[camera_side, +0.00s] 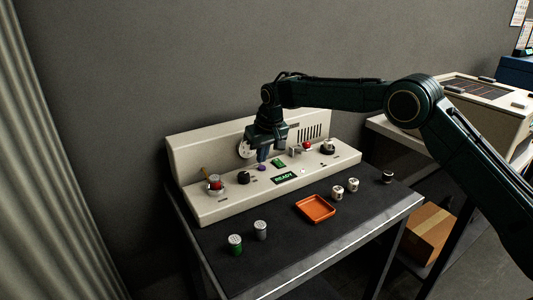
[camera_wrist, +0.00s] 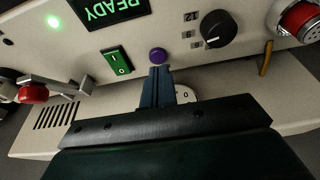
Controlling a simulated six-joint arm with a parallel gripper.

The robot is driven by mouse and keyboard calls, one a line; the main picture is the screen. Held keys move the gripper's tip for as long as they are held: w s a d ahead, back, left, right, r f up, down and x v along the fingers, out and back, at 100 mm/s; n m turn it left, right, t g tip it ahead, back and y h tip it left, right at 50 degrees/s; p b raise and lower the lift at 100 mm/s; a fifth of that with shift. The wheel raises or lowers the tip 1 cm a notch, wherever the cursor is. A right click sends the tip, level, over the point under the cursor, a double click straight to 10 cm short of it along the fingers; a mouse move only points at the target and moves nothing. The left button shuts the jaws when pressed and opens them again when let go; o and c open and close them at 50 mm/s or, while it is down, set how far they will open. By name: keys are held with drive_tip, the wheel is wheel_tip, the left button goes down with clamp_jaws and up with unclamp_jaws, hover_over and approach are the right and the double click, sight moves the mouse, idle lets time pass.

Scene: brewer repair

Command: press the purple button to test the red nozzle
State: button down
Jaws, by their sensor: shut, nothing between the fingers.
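The purple button (camera_wrist: 158,56) sits on the brewer's sloped panel, between the green rocker switch (camera_wrist: 117,61) and a black knob (camera_wrist: 214,29). My gripper (camera_wrist: 158,72) is shut and empty, its fingertips right at the button's edge in the wrist view; whether they touch it I cannot tell. In the side view my gripper (camera_side: 262,158) points down just above the purple button (camera_side: 262,168). A red nozzle part (camera_side: 215,184) stands at the panel's left end, with a brass lever beside it. Another red part (camera_side: 306,146) is at the right. The display (camera_side: 285,178) reads READY in green.
An orange tray (camera_side: 316,208) lies on the dark table in front of the brewer (camera_side: 205,211). A green-banded cylinder (camera_side: 235,245), a grey one (camera_side: 260,230), two pale ones and a dark one stand around it. A green light (camera_wrist: 54,22) glows beside the display.

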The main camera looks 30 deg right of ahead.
drive_tip(key=shift+f, duration=0.85)
idle(1.1)
drive_tip(key=shift+r, duration=2.25)
drive_tip(key=shift+r, duration=0.1)
wheel_tip(320, 180, up, 6)
drive_tip(key=shift+f, duration=0.15)
idle(0.7)
